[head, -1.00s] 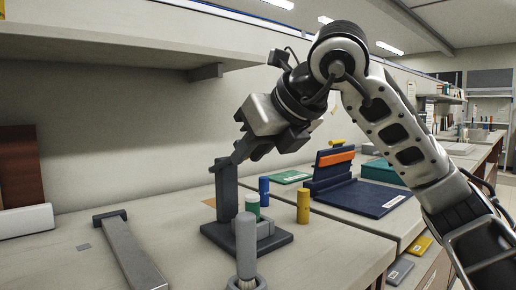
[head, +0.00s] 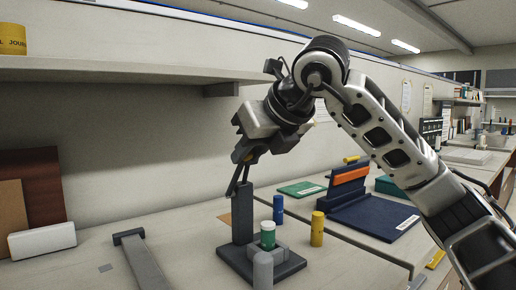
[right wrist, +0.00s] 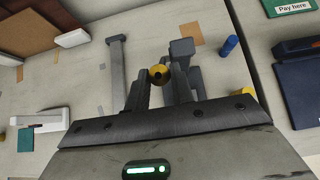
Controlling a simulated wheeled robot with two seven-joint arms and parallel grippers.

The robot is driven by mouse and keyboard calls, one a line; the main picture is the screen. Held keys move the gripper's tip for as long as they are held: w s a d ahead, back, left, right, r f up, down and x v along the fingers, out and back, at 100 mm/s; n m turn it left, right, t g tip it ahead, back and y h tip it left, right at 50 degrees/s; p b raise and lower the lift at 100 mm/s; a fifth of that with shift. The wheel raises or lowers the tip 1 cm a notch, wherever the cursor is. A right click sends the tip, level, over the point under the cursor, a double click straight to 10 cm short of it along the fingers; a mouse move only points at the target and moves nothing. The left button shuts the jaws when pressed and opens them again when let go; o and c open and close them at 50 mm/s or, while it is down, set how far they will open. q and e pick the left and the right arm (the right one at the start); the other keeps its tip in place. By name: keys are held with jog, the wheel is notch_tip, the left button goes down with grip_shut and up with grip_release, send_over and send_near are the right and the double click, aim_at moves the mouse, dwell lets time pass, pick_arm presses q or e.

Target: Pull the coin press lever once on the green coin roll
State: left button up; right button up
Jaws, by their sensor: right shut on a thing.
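The coin press has a dark grey base (head: 235,262) and an upright column (head: 242,215); it stands on the counter. Its slim lever (head: 245,174) rises from the column top to my right gripper (head: 244,155). The right gripper is shut on the lever's end; in the right wrist view a round yellow knob (right wrist: 157,72) sits between the fingers. The green coin roll (head: 268,237), with a white top, stands upright in the press's grey holder in front of the column. The gripper is above the press, clear of the roll. My left gripper is not in view.
A blue roll (head: 278,208) and a yellow roll (head: 317,229) stand behind and right of the press. A light grey rounded post (head: 263,271) stands in front. A long grey bar (head: 143,262) lies left. A shelf (head: 120,72) overhangs the back.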

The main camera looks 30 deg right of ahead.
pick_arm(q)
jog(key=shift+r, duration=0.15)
pick_arm(e)
jog(key=shift+w+r, duration=0.15)
jog(key=shift+r, duration=0.15)
